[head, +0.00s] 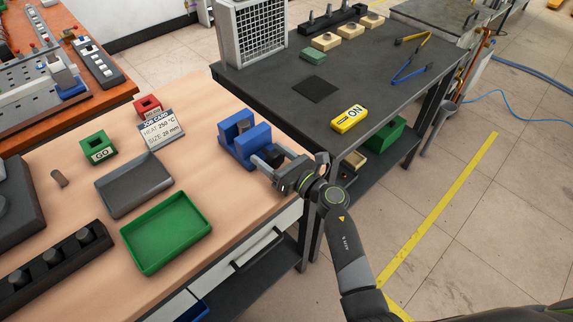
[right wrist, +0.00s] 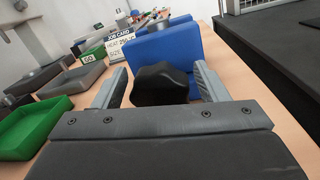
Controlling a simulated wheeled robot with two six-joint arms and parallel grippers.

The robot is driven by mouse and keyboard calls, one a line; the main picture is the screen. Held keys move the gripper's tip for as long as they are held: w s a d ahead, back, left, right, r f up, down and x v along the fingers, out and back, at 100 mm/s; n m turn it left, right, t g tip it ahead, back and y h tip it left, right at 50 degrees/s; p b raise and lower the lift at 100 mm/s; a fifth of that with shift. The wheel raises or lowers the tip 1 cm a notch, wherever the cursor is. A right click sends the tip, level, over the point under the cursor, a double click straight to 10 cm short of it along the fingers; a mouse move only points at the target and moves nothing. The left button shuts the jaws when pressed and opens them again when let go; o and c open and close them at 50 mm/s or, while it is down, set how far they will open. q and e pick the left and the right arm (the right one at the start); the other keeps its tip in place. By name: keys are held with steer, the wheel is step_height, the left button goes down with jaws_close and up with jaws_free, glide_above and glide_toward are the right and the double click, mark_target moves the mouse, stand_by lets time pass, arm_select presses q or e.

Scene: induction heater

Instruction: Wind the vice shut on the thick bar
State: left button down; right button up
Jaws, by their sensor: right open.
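The blue vice (head: 233,146) stands at the right edge of the wooden bench. It also shows in the right wrist view (right wrist: 168,46), where its blue face fills the middle. A dark grey piece, perhaps the thick bar (head: 243,126), shows between its jaws, mostly hidden. My right gripper (head: 267,160) is at the vice's near right side. In the right wrist view its fingers are open, one on each side of a black knob (right wrist: 160,88) in front of the vice. I cannot tell whether they touch the knob. My left gripper is not in view.
A job card (head: 160,129) reads 250 °C and 28 mm. Green tray (head: 166,232), grey tray (head: 134,186) and a small brown cylinder (head: 60,178) lie left of the vice. A dark table (head: 290,92) with a yellow ON device (head: 349,118) stands close behind it.

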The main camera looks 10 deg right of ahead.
steer(key=b+v, duration=0.2)
steer(key=v, duration=1.5)
steer(key=shift+b, duration=0.3)
